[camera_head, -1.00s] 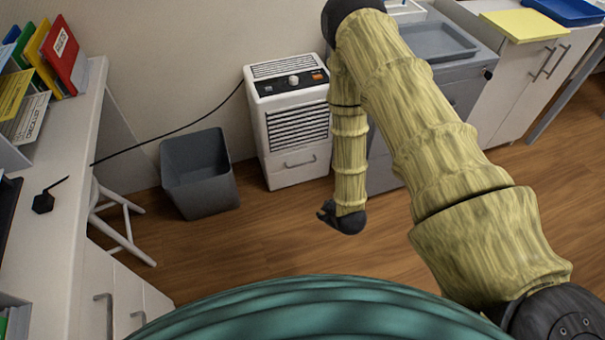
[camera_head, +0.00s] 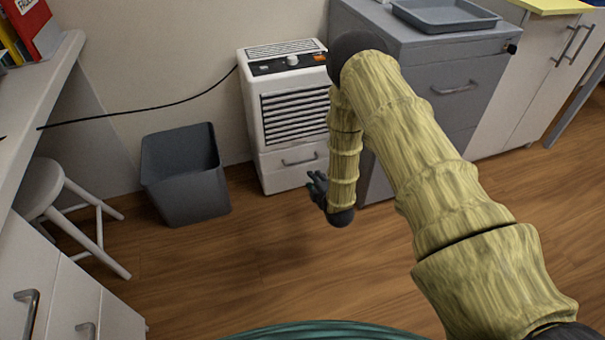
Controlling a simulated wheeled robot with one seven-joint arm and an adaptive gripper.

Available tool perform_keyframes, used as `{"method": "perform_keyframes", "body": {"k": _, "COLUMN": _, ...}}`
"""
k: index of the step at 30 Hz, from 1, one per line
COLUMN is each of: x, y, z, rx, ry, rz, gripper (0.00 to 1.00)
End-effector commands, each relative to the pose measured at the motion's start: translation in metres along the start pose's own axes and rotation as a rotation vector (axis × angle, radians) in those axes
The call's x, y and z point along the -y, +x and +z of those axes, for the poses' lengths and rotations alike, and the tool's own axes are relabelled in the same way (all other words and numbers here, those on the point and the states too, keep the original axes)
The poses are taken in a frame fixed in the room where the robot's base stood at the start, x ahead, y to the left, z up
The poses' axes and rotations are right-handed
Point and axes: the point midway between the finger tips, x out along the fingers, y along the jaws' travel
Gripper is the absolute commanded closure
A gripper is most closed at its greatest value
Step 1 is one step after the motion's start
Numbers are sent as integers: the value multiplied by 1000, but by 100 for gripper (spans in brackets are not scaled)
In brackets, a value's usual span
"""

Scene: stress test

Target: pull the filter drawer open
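The white heater-like unit (camera_head: 286,115) stands on the floor against the wall, with a dark vent grille on its front. My gripper (camera_head: 315,186) hangs low in front of the unit's lower right corner, to the right of and below the handle in the picture. Its dark fingers point left and look spread, with nothing between them. It looks apart from the handle. My forearm hides part of the unit's right side.
A grey bin (camera_head: 187,178) stands left of the unit, and a white stool (camera_head: 70,205) by the desk at left. A grey cabinet (camera_head: 455,90) with a tray (camera_head: 444,16) is close on the right. A black cord (camera_head: 140,112) runs to the unit. The wooden floor in front is clear.

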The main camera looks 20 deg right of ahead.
Motion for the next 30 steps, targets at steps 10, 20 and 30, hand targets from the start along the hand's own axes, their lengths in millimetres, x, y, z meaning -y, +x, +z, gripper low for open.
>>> {"method": "perform_keyframes", "body": {"k": 10, "x": 9, "y": 49, "z": 9, "rx": -20, "ry": -167, "rz": 136, "gripper": 68}}
{"method": "perform_keyframes", "body": {"k": 20, "x": 5, "y": 71, "z": 9, "rx": -21, "ry": -187, "rz": 153, "gripper": 68}}
{"method": "perform_keyframes", "body": {"k": 30, "x": -1, "y": 125, "z": 8, "rx": -21, "ry": -186, "rz": 152, "gripper": 68}}
